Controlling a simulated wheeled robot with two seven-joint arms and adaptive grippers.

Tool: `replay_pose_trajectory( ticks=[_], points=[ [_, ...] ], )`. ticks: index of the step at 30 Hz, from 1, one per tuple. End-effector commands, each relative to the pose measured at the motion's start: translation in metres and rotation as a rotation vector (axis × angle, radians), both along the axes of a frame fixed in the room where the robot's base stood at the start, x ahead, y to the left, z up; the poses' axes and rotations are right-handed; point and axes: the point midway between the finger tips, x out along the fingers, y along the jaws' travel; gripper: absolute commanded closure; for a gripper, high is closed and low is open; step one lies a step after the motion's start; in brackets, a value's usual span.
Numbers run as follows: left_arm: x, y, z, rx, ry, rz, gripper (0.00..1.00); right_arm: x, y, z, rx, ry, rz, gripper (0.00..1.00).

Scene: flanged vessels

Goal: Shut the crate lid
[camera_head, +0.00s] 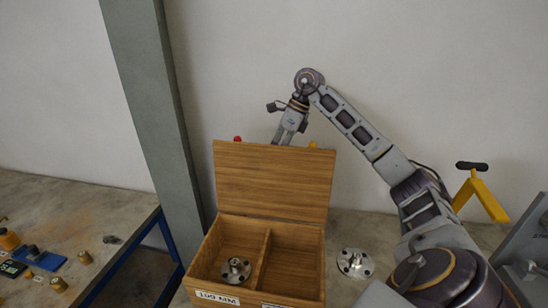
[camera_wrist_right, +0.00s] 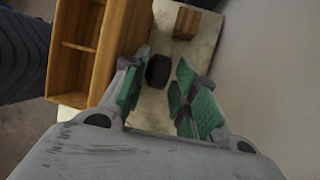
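The wooden crate (camera_head: 208,245) stands on the table with its lid (camera_head: 272,182) raised, nearly upright at the back edge. It has two compartments. A metal flanged part (camera_head: 235,270) sits in the left one; the right one looks empty. My right gripper (camera_head: 283,138) is behind the lid, above its top edge, with its fingertips partly hidden. In the right wrist view my right gripper (camera_wrist_right: 158,76) is open, its green-padded fingers apart with nothing gripped. The crate (camera_wrist_right: 75,50) shows at left there, beside the fingers. My left gripper is not in view.
Another metal flange (camera_head: 355,263) lies on the table right of the crate. A grey post (camera_head: 158,110) rises at left. A second table (camera_head: 70,215) holds small parts. A wooden block (camera_wrist_right: 187,22) and dark object (camera_wrist_right: 159,71) lie below my gripper.

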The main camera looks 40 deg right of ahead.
Motion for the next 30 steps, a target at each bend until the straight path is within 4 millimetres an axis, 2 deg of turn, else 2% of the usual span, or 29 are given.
replay_pose_trajectory(
  ticks=[9,21,27,30],
  points=[
    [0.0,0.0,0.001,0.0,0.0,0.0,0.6,0.005,0.008,-0.021,0.001,0.0,0.001,0.71],
    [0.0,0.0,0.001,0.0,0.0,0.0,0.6,0.006,0.009,-0.024,0.0,0.0,0.0,0.71],
    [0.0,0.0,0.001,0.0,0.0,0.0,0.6,0.006,0.009,-0.024,0.0,0.0,0.0,0.97],
    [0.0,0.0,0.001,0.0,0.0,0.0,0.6,0.006,0.009,-0.024,0.0,0.0,0.0,1.0]
  ],
)
